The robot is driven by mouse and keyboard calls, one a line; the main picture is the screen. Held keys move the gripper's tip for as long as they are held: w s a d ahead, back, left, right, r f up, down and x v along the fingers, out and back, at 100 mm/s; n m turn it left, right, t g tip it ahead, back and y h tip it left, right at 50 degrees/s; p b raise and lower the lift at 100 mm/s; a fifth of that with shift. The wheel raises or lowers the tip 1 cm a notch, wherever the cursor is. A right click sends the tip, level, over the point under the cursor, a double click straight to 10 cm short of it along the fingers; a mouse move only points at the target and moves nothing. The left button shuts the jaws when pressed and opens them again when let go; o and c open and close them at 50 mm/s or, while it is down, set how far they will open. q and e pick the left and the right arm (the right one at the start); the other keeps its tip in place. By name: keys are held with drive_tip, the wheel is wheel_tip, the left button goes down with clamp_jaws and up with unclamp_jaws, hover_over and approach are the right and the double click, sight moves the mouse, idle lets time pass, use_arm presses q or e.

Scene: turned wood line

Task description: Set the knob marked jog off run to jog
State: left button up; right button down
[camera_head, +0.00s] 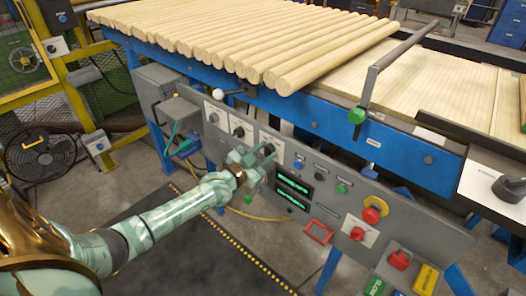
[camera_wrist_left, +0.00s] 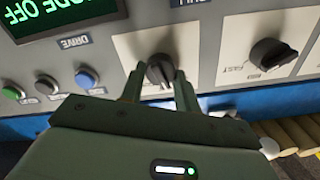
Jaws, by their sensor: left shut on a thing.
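A dark rotary knob (camera_head: 268,149) sits on a pale plate on the grey control panel. My left gripper (camera_head: 258,157) reaches it from the lower left. In the left wrist view, which shows the panel upside down, the two fingers (camera_wrist_left: 159,78) are on either side of the knob (camera_wrist_left: 160,66) and shut on it. The gripper hides much of the knob's plate, and its position marks cannot be read. The green display (camera_head: 293,191) shows in the left wrist view (camera_wrist_left: 60,14) with the words "MODE OFF". My right gripper is not in view.
Another dark knob (camera_wrist_left: 272,54) with a "FAST" mark is beside it. Blue (camera_wrist_left: 87,78), grey and green buttons are near the display. A red emergency button (camera_head: 374,210) is farther right. Wooden rods (camera_head: 250,45) lie above the panel. A fan (camera_head: 42,152) stands left.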

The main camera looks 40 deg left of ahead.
use_arm(q)
drive_tip(key=shift+n+p, duration=0.8)
drive_tip(key=shift+n, duration=2)
drive_tip(key=o, duration=1)
drive_tip(key=shift+a, duration=0.1)
